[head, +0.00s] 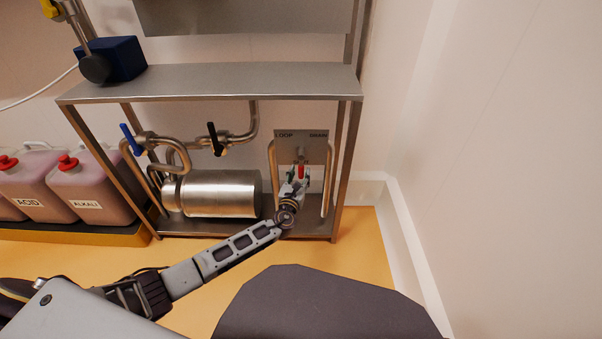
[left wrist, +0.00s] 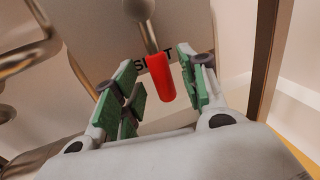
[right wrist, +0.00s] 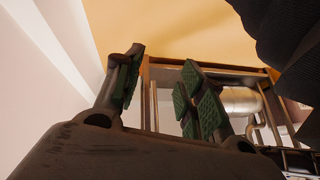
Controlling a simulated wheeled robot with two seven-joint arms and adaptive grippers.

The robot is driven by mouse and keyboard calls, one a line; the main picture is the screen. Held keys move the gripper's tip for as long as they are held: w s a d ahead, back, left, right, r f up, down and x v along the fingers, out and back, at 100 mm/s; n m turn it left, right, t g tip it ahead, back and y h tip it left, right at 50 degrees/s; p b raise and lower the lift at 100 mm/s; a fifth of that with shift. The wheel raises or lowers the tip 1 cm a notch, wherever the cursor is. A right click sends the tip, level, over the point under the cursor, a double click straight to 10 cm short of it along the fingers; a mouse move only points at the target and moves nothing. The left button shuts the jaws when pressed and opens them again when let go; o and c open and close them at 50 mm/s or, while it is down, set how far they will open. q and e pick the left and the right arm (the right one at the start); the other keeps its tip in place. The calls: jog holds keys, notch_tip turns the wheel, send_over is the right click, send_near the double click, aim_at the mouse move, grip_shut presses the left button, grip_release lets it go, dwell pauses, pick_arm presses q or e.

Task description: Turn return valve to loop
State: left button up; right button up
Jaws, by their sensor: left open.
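The return valve's red handle (head: 301,170) hangs down on a grey panel (head: 314,145) marked LOOP at upper left and, it seems, DRAIN at upper right. In the left wrist view the red handle (left wrist: 161,76) points down beside lettering that looks like SHUT, partly covered. My left gripper (head: 296,184) is in front of the panel. It is open, with its green-padded fingers on either side of the red grip and gaps showing on both sides. My right gripper (right wrist: 160,88) shows only in its own wrist view, open and empty.
Vertical pipes flank the panel under a steel shelf (head: 220,83). A steel cylinder (head: 222,194), a blue-handled valve (head: 131,139) and a black-handled valve (head: 214,139) are left of it. Pink canisters (head: 90,190) stand farther left. A wall is close on the right.

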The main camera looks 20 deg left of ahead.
pick_arm(q)
jog(key=shift+w+b, duration=0.3)
jog(key=shift+w, duration=0.8)
jog(key=shift+w+a, duration=0.1)
jog(key=shift+w, duration=0.15)
pick_arm(e)
notch_tip(320, 180, down, 2)
jog(key=shift+s+a+f, duration=0.15)
pick_arm(q)
jog(key=shift+c, duration=0.2)
grip_shut()
